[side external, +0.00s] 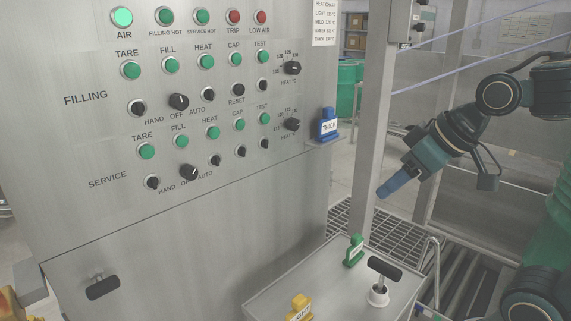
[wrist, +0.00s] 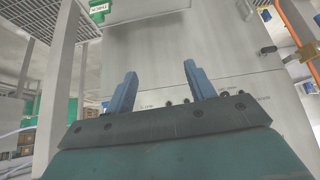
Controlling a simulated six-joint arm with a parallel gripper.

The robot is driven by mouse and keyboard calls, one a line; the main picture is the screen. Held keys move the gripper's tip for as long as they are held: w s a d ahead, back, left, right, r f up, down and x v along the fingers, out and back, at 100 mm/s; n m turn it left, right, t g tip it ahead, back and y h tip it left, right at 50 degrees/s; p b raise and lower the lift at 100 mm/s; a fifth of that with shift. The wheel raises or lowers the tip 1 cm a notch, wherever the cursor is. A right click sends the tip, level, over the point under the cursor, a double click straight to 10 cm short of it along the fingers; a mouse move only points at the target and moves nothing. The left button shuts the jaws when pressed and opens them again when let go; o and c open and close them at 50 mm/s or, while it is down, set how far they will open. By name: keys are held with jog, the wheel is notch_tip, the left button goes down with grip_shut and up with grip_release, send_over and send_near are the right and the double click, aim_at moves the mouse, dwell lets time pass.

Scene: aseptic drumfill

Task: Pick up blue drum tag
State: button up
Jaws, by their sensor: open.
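The blue drum tag (side external: 327,125), with a white label reading THICK, stands upright on a small ledge at the right edge of the control panel in the side view.
A green tag (side external: 354,250) and a yellow tag (side external: 299,306) stand on the steel top (side external: 330,285) below, beside a black T-handle (side external: 384,268). A steel post (side external: 372,120) rises between the blue tag and my arm. The control panel (side external: 90,150) fills the left.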

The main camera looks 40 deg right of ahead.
jog(key=w+d+r+t, duration=0.2)
jog(key=w+d, duration=0.2)
jog(key=w, duration=0.4)
jog(key=t, duration=0.6)
send_near(331, 108)
jog(key=shift+m, duration=0.3)
jog(key=shift+x, duration=2.95)
jog(key=shift+w+d, duration=0.1)
jog(key=shift+x, duration=2.5)
jog(key=shift+f, duration=0.1)
grip_shut()
